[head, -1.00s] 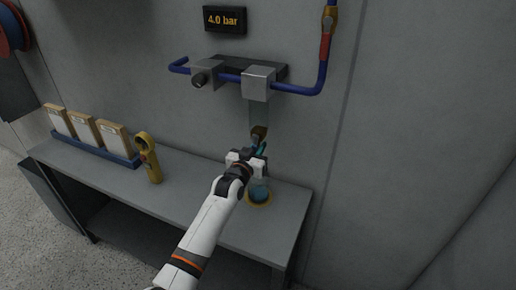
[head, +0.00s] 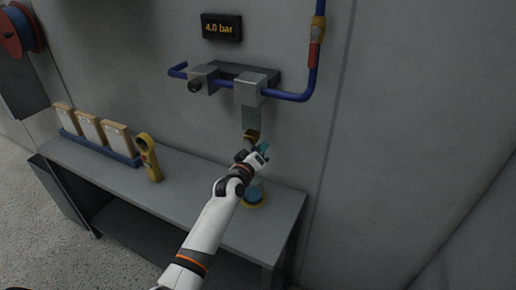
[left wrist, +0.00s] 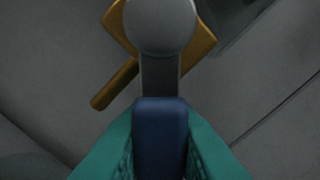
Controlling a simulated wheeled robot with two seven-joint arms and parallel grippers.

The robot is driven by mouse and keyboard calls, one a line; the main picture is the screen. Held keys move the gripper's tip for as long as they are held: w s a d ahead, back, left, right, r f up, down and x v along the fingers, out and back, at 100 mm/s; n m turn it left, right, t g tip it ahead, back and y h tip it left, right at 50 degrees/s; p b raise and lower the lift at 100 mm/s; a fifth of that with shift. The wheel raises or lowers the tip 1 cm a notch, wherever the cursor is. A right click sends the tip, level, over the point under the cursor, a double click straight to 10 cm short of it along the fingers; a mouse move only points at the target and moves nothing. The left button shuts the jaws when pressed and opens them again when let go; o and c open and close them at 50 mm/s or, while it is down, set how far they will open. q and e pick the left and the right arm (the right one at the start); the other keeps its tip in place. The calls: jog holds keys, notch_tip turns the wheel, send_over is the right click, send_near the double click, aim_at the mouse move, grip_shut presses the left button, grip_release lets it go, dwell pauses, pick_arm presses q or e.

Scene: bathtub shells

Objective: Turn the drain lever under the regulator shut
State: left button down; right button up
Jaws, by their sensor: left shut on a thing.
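The regulator (head: 249,90) is a grey metal block on a blue pipe on the wall, with a clear bowl (head: 251,119) under it. A small brass drain valve (head: 252,134) sits below the bowl. My left gripper (head: 264,152) is at this valve. In the left wrist view its teal fingers are closed on both sides of the blue grip (left wrist: 160,125) of the drain lever (left wrist: 160,75). The lever's grey arm runs up to a round pivot cap, with the brass valve body (left wrist: 196,45) behind it. My right gripper is not in view.
A cup with blue contents (head: 254,191) stands on the grey bench (head: 190,195) below the valve. A yellow handheld device (head: 149,158) and a blue rack (head: 97,146) of boxes are further left. A display (head: 221,27) reads 4.0 bar.

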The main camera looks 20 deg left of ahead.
pick_arm(q)
jog(key=shift+d+r+n+p, duration=0.25)
jog(key=shift+r+n+p, duration=0.35)
jog(key=shift+n, duration=0.85)
jog(key=shift+d+r+n+p, duration=0.2)
jog(key=shift+r+n+p, duration=0.35)
jog(key=shift+n, duration=0.95)
jog(key=shift+d+r+n+p, duration=0.25)
jog(key=shift+r+n+p, duration=0.35)
jog(key=shift+n, duration=0.85)
jog(key=shift+f, duration=0.1)
jog(key=c, duration=1.3)
grip_release()
jog(key=shift+s, duration=0.15)
